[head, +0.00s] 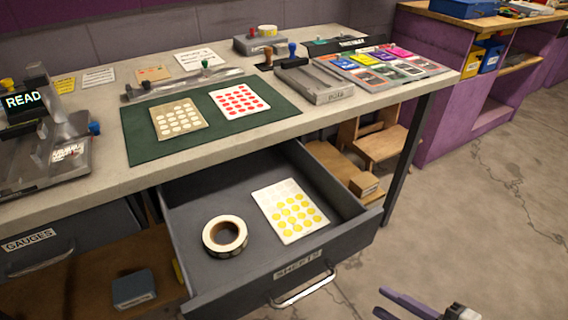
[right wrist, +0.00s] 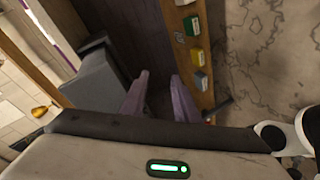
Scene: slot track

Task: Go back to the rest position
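My right gripper (head: 380,302) is at the lower right of the head view, in front of the bench and to the right of the open drawer. In the right wrist view its two purple fingers (right wrist: 160,78) stand apart, with nothing between them. It touches nothing that I can see. My left gripper is not in view.
The open drawer (head: 350,247) juts out from the bench (head: 107,160), holding a tape roll (head: 225,236) and a yellow-dotted sheet (head: 290,210). A green mat (head: 150,148) lies on the bench. A purple shelf unit (head: 440,130) stands back right. The floor (head: 480,220) at right is clear.

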